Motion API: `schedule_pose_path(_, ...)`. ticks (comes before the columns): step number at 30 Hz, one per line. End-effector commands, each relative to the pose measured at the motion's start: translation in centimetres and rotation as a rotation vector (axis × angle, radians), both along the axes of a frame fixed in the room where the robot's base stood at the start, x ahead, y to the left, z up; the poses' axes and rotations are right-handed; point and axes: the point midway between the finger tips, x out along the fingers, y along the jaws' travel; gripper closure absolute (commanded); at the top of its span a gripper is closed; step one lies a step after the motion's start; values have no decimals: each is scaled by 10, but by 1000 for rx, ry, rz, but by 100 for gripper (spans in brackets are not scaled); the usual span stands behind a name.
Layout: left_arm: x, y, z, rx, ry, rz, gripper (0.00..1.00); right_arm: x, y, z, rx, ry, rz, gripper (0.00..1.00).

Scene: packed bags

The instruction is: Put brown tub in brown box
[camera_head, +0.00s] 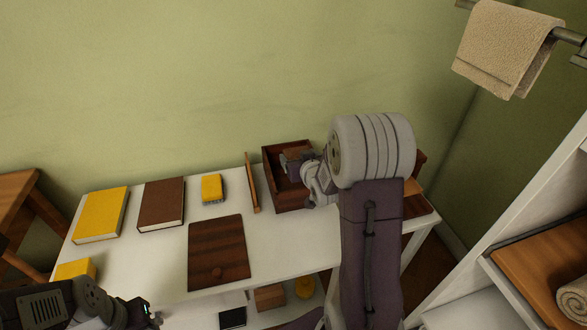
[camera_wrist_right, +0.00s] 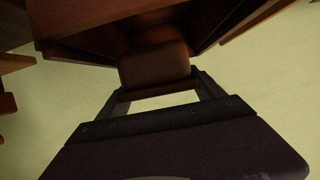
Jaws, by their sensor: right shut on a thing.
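The brown box (camera_head: 272,178) stands open-topped at the back of the white table. My right gripper (camera_head: 292,162) reaches over its opening. In the right wrist view, my right gripper (camera_wrist_right: 158,92) is shut on the brown tub (camera_wrist_right: 155,66), and the box (camera_wrist_right: 75,42) opens just beyond it. The tub is at or inside the box's mouth; I cannot tell how deep, or whether it touches the box. In the head view the tub is largely hidden by the gripper. My left gripper (camera_head: 153,318) is low at the bottom left, its jaws unclear.
A dark brown panel with a knob (camera_head: 218,252) lies on the white table (camera_head: 165,255). A thin upright board (camera_head: 252,183) stands left of the box. A yellow book (camera_head: 101,214), a brown book (camera_head: 161,203) and a yellow block (camera_head: 211,188) lie further left. Shelves stand at right.

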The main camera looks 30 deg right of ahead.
Motion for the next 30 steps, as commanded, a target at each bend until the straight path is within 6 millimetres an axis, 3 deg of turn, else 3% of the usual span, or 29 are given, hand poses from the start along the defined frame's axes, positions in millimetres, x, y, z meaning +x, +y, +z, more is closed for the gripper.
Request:
schedule_pose_path(1, 0, 0, -7, 0, -1, 0, 64, 11, 3, -10, 0, 0, 3, 67)
schedule_pose_path(6, 0, 0, -9, 0, -1, 0, 64, 28, 4, -17, 1, -1, 1, 67)
schedule_pose_path(11, 0, 0, -11, 0, -1, 0, 64, 29, 4, -21, 1, 0, 0, 67)
schedule_pose_path(18, 0, 0, -31, 0, -1, 0, 64, 28, 3, -60, 0, 1, 0, 67)
schedule_pose_path(30, 0, 0, -34, 0, -1, 0, 64, 28, 3, -63, 1, 0, 0, 67)
